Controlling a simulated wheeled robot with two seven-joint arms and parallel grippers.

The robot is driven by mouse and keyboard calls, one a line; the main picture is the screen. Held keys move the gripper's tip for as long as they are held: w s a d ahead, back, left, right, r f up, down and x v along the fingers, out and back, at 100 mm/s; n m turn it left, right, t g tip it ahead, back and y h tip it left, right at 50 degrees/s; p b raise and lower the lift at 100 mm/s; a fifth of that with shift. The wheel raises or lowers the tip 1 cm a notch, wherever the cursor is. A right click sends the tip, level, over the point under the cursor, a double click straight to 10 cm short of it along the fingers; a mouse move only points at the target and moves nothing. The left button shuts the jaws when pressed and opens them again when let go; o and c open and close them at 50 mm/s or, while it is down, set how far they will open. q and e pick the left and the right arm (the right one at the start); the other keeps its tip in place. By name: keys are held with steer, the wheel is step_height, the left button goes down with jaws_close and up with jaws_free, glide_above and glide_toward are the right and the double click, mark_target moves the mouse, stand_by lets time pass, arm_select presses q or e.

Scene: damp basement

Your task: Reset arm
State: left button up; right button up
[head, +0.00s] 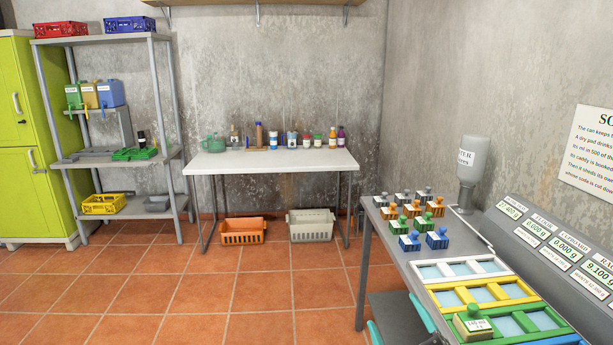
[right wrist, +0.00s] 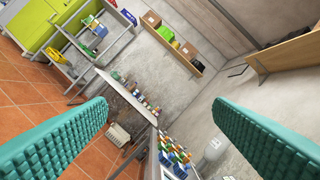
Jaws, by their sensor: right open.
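My right gripper (head: 398,322) shows at the bottom of the head view, at the left edge of the grey table on the right. Its two teal fingers are apart. In the right wrist view the ribbed fingers frame both sides of the picture, and the gap of the right gripper (right wrist: 161,108) is empty. The gripper is tilted, as the room looks slanted in that view. My left gripper is not in view.
The grey table (head: 398,250) close on the right bears several stamp-like blocks (head: 410,221), coloured frames (head: 480,293) and a grey dispenser (head: 472,172). A white table (head: 270,161) with bottles stands by the back wall. Shelves (head: 170,155) stand left. The tiled floor (head: 230,300) between is clear.

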steer(key=s+d+f+m+g+h, duration=0.2)
steer(key=f+m+h, duration=0.1)
steer(key=f, duration=0.2)
steer(key=s+d+f+m+g+h, duration=0.2)
steer(key=s+d+f+m+g, duration=0.1)
steer(key=f, duration=0.2)
steer(key=s+f+m+g, duration=0.2)
steer(key=s+f+g, duration=0.45)
steer(key=s, duration=0.45)
steer(key=s+f+m+g, duration=0.1)
steer(key=s+f+g, duration=0.5)
steer(key=s, duration=0.4)
step_height(320, 180, down, 29)
steer(key=s, duration=0.2)
steer(key=s+d+f+g, duration=0.1)
steer(key=s+d+f, duration=0.2)
steer(key=s+f, duration=1.1)
steer(key=shift+s, duration=0.65)
